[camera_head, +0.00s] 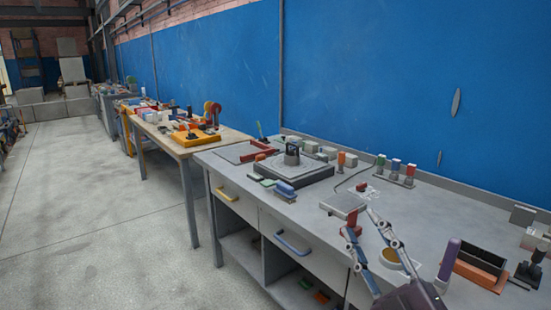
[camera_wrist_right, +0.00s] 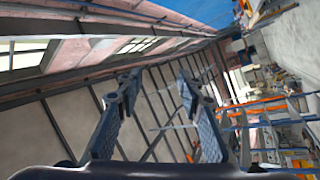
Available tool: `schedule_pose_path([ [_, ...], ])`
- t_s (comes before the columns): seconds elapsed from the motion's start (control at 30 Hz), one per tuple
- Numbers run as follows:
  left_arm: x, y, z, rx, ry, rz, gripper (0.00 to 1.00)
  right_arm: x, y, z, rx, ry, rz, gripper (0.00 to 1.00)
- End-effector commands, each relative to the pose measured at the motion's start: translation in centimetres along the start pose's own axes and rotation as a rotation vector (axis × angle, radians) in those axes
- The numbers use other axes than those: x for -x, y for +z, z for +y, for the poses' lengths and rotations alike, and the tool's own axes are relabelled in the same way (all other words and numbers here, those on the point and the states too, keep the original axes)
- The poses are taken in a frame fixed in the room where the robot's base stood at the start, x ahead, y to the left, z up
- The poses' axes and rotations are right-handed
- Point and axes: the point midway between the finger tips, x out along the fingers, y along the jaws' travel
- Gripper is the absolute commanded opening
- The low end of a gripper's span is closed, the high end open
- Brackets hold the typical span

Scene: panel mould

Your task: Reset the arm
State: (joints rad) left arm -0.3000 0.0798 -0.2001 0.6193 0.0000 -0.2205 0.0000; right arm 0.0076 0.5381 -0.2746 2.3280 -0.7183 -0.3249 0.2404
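My right gripper (camera_head: 358,221) reaches in from the bottom right of the head view, over the front part of the grey workbench (camera_head: 458,222). Its two fingers point up and stand apart. In the right wrist view the same gripper (camera_wrist_right: 157,92) is open, with nothing between its fingers, and the ceiling and walls show behind it. My left gripper is in neither view.
A square grey mould (camera_head: 295,172) with a dark handled piece sits on the bench. A grey-topped red stand (camera_head: 343,204) is close to my right fingers. An orange-brown holder (camera_head: 481,265) lies to their right. Open floor (camera_head: 90,210) is at left.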

Motion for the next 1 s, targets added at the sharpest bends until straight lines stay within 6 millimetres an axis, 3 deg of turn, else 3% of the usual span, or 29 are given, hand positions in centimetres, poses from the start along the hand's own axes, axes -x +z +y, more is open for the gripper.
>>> schedule_pose_path([
  [0.03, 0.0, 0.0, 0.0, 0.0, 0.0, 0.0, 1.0, 1.4, 3.3, -1.1, -0.082, -0.003, -0.138, 0.34],
  [0.1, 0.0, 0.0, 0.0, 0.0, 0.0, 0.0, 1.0, 4.0, 7.7, -2.9, -0.179, -0.019, -0.331, 0.34],
  [0.2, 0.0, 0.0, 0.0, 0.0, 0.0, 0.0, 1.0, 8.7, 12.7, -6.3, -0.297, -0.068, -0.587, 0.34],
  [0.33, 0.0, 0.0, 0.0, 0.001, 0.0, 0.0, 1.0, 16.3, 16.7, -11.4, -0.427, -0.167, -0.892, 0.34],
  [0.47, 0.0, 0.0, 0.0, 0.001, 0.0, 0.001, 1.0, 24.2, 17.8, -16.2, -0.533, -0.292, -1.152, 0.34],
  [0.7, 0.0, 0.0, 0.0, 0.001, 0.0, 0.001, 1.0, 35.6, 15.4, -21.8, -0.666, -0.513, -1.479, 0.34],
  [0.87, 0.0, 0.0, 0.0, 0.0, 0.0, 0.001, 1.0, 41.3, 12.8, -24.1, -0.729, -0.648, -1.63, 0.34],
  [1.0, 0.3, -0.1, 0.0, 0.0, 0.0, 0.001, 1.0, 41.6, 15.7, -27.2, -0.718, -0.651, -1.636, 0.34],
])
